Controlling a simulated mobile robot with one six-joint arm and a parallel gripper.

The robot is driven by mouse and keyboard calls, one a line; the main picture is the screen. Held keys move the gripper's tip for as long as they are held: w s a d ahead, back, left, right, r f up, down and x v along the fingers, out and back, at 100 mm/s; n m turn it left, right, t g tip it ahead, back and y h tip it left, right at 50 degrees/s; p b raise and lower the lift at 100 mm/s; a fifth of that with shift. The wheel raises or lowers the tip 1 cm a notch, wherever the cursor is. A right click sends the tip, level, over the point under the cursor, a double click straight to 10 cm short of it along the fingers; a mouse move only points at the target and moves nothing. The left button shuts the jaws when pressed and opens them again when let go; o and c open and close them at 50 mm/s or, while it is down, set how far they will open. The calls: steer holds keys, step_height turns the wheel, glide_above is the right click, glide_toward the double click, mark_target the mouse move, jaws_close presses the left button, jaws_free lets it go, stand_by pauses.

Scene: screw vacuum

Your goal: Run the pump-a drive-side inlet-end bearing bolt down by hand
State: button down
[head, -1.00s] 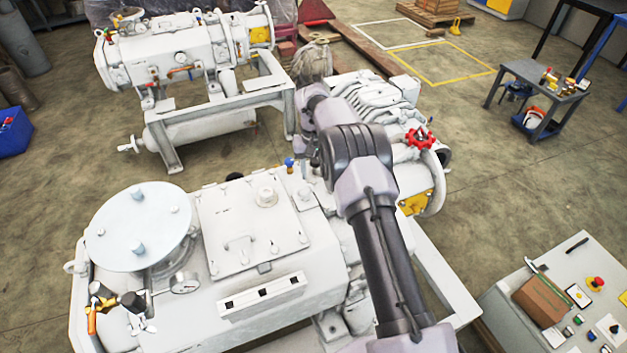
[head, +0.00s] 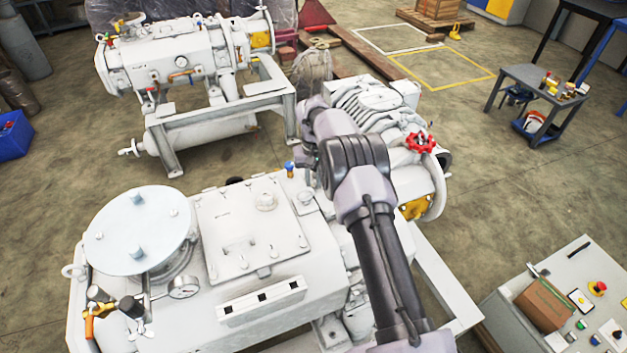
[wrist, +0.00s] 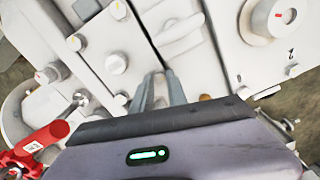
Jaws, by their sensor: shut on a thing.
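My gripper (wrist: 160,75) reaches toward the white pump housing (wrist: 112,78) in the wrist view. Its two grey fingers are close together and shut, with their tips at a dark seam between housing parts. The bolt between them is too small and covered to make out. Several other round bolt heads show on the housing around the fingers, left of them. In the head view my arm crosses the large white pump unit (head: 335,225), and hides the gripper and the work spot.
A red handwheel (wrist: 35,145) is close to my gripper's left side; it also shows in the head view (head: 420,142). A second white pump (head: 185,55) stands behind. A control desk (head: 560,270) is at the lower right, a small tool table (head: 530,75) farther back. Open floor lies between.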

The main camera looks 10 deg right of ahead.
steer(key=m+b, duration=0.1)
steer(key=m, duration=0.2)
steer(key=shift+f, duration=0.1)
steer(key=m+b, duration=0.1)
steer(key=m, duration=0.3)
steer(key=shift+m, duration=0.3)
steer(key=m+b, duration=0.1)
steer(key=m, duration=0.3)
steer(key=shift+m+b, duration=0.4)
steer(key=shift+m, duration=1.3)
steer(key=shift+w, duration=0.1)
steer(key=shift+r, duration=0.2)
steer(key=c, duration=1.3)
jaws_free()
